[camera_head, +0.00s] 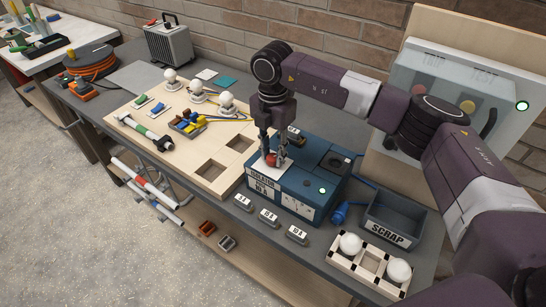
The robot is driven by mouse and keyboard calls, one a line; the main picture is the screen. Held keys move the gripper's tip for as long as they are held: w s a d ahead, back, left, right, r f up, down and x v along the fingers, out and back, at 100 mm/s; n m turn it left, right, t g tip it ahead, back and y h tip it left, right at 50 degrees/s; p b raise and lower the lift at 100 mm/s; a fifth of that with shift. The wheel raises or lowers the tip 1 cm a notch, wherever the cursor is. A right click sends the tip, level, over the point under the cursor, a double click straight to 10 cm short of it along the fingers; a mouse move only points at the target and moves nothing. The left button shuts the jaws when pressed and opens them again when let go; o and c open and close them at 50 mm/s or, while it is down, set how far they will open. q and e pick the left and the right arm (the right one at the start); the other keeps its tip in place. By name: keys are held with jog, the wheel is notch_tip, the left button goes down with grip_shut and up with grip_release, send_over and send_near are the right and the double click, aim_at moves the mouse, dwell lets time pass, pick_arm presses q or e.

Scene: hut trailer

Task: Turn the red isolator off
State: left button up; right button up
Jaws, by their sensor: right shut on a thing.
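The red isolator (270,160) is a small red knob on a white plate on top of a blue box (295,186) labelled "ISOLATOR". My right gripper (271,154) reaches down from above and is shut on the red isolator, with its fingers on either side of the knob. The fingers partly hide the knob, so its turned position cannot be told. My left gripper is not in view.
A grey SCRAP bin (395,222) and a holder with white bulbs (368,262) stand right of the box. Several small labelled blocks (269,217) lie in front. A wooden board (215,150) with bulbs and tools is to the left. A clear-fronted panel (455,90) stands behind my right arm.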

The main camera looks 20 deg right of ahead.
aim_at(272, 157)
jog(key=n+b, duration=0.3)
jog(key=shift+w+f+n, duration=0.1)
jog(key=shift+f+n, duration=0.05)
jog(key=shift+n, duration=0.15)
jog(key=n+b, duration=0.2)
jog(key=n, duration=0.1)
jog(key=shift+n, duration=0.3)
jog(key=n+b, duration=0.2)
jog(key=n, duration=0.1)
jog(key=shift+n, duration=0.4)
jog(key=shift+a+r+n+b, duration=0.15)
jog(key=shift+n+b, duration=0.6)
jog(key=shift+n, duration=1.15)
jog(key=shift+r, duration=0.1)
jog(key=o, duration=1.2)
jog(key=shift+c, duration=0.2)
notch_tip(272, 157, up, 12)
